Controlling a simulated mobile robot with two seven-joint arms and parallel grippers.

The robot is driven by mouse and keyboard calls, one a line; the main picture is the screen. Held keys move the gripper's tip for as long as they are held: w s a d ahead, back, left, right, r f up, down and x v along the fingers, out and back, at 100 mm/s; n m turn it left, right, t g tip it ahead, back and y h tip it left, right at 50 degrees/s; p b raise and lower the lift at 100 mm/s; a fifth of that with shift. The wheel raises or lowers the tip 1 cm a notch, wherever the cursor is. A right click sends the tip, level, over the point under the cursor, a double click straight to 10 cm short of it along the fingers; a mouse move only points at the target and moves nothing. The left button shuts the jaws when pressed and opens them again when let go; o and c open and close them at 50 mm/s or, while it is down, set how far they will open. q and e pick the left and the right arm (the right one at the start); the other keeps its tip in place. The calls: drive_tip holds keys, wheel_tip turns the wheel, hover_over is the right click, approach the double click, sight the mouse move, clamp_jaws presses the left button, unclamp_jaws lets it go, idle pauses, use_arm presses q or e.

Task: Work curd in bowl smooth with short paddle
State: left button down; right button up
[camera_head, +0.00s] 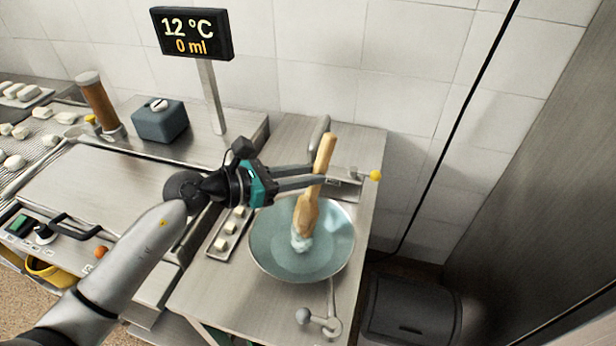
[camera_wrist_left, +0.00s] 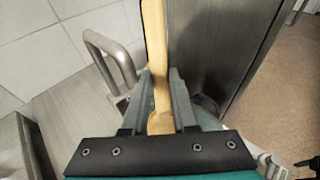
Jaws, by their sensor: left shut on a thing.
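A wide blue-green bowl (camera_head: 275,262) stands on the steel counter in the head view. A short wooden paddle (camera_head: 307,212) stands nearly upright in it, its handle leaning slightly right. Its lower end meets a small pale lump of curd (camera_head: 301,241) in the bowl. My left gripper (camera_head: 318,177) is shut on the paddle's handle above the bowl's far side. In the left wrist view the wooden handle (camera_wrist_left: 156,60) runs up between the fingers (camera_wrist_left: 158,95). The bowl is mostly hidden there. My right gripper is in neither view.
A narrow tray (camera_head: 222,243) with several white pieces lies left of the bowl. A display (camera_head: 191,34) reads 12 °C, 0 ml. A dark bin (camera_head: 410,308) stands at right.

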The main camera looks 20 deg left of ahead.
use_arm(q)
drive_tip(key=shift+s, duration=0.1)
drive_tip(key=shift+s+d+f+p, duration=0.25)
drive_tip(key=shift+s+d+p, duration=0.3)
drive_tip(key=shift+s+d, duration=0.15)
drive_tip(key=shift+w+a+r+b, duration=0.1)
drive_tip(key=shift+w+a+b, duration=0.2)
drive_tip(key=shift+w+a, duration=0.3)
drive_tip(key=shift+s+d+r+p, duration=0.3)
drive_tip(key=shift+s+d+p, duration=0.1)
drive_tip(key=shift+p, duration=0.15)
drive_tip(key=shift+w+a, duration=0.1)
drive_tip(key=shift+w, duration=0.05)
drive_tip(key=shift+w+a+f+b, duration=0.15)
drive_tip(key=shift+w+a+b, duration=0.3)
drive_tip(key=shift+b, duration=0.2)
drive_tip(key=shift+d, duration=0.1)
